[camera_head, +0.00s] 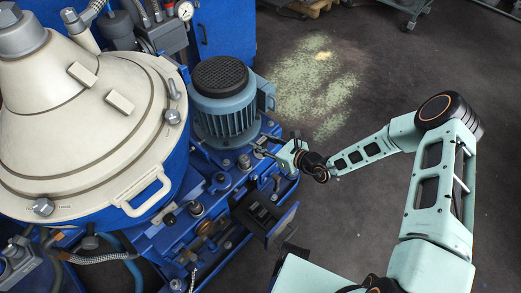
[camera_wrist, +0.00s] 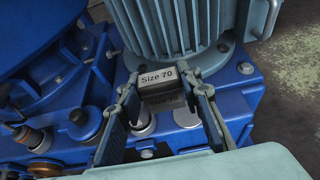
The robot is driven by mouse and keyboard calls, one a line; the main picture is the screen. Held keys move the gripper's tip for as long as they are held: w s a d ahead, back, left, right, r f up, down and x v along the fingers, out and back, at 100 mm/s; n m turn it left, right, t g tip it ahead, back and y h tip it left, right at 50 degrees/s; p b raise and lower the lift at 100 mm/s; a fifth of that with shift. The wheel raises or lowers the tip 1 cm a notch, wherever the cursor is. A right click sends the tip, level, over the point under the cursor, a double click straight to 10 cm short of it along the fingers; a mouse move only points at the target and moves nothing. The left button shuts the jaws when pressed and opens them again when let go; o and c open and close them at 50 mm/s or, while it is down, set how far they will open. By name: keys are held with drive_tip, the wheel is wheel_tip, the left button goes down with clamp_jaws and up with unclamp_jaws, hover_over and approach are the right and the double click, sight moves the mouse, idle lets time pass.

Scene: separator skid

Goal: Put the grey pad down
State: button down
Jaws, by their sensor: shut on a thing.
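My gripper (camera_wrist: 160,90) is shut on a small grey block, the grey pad (camera_wrist: 160,96), which carries a pale label reading "Size 70". The pad sits between the two fingertips, in front of the finned base of the grey-blue motor (camera_wrist: 178,25). I cannot tell whether its underside touches the blue skid below. In the head view my gripper (camera_head: 263,153) is over the blue skid, just right of and below the motor (camera_head: 224,100). The pad is too small to make out there.
The large cream separator bowl (camera_head: 85,120) fills the left. The blue skid deck (camera_head: 222,185) carries several bolts and fittings. A dark box (camera_head: 262,212) stands near its front edge. The dark floor (camera_head: 350,225) to the right is mostly open.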

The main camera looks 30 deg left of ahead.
sight(260, 142)
drive_tip(key=w+f, duration=0.1)
drive_tip(key=w+a+f+b, duration=0.1)
drive_tip(key=f, duration=0.1)
drive_tip(key=w+a+f, duration=0.1)
drive_tip(key=f, duration=0.1)
drive_tip(key=shift+b, duration=0.4)
drive_tip(key=shift+w+a+f+b, duration=0.15)
drive_tip(key=shift+f+b, duration=0.15)
drive_tip(key=shift+f, duration=0.55)
drive_tip(key=shift+w+d+f+b, duration=0.1)
drive_tip(key=shift+f+b, duration=0.2)
drive_tip(key=shift+f, duration=0.55)
drive_tip(key=shift+f, duration=0.1)
drive_tip(key=c, duration=1.4)
unclamp_jaws()
drive_tip(key=shift+f, duration=0.1)
drive_tip(key=shift+r, duration=0.25)
drive_tip(key=p+v, duration=0.3)
drive_tip(key=v, duration=0.9)
